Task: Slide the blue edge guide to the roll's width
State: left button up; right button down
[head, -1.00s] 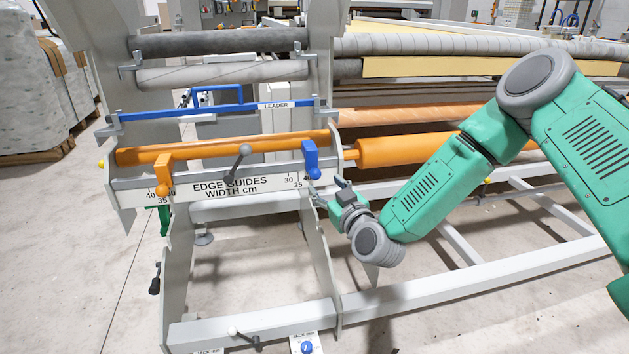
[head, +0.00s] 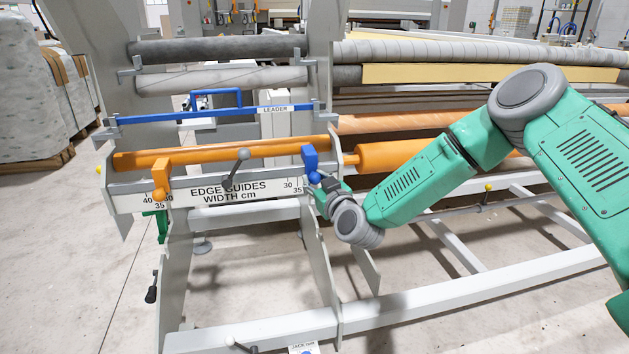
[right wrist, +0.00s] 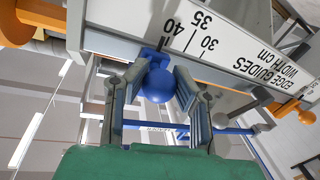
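The blue edge guide (head: 310,160) sits near the right end of the edge guides scale plate (head: 125,201), with its round blue knob hanging below. In the right wrist view the blue knob (right wrist: 157,86) is between the two fingers of my right gripper (right wrist: 154,92), one finger on each side. Small gaps show between fingers and knob, so the gripper looks open around it. The guide stands close to the 40 mark. In the head view my right gripper (head: 318,196) is just below the guide. An orange roll (head: 215,150) lies behind the plate. My left gripper is not visible.
The orange edge guide (head: 161,176) sits on the left of the plate. A blue leader bar (head: 215,113) runs above. Grey frame uprights and a lower rail (head: 480,284) surround my right arm.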

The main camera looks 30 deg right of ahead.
jog(key=a, duration=0.2)
jog(key=w+a+p, duration=0.1)
jog(key=a, duration=0.3)
jog(key=shift+w+p, duration=0.25)
jog(key=shift+p, duration=0.05)
jog(key=shift+d, duration=0.1)
jog(key=c, duration=1.3)
grip_release()
jog(key=shift+o, duration=0.4)
jog(key=shift+s, duration=0.3)
jog(key=s, duration=1.1)
jog(key=shift+s+a, duration=0.2)
jog(key=shift+a, duration=0.1)
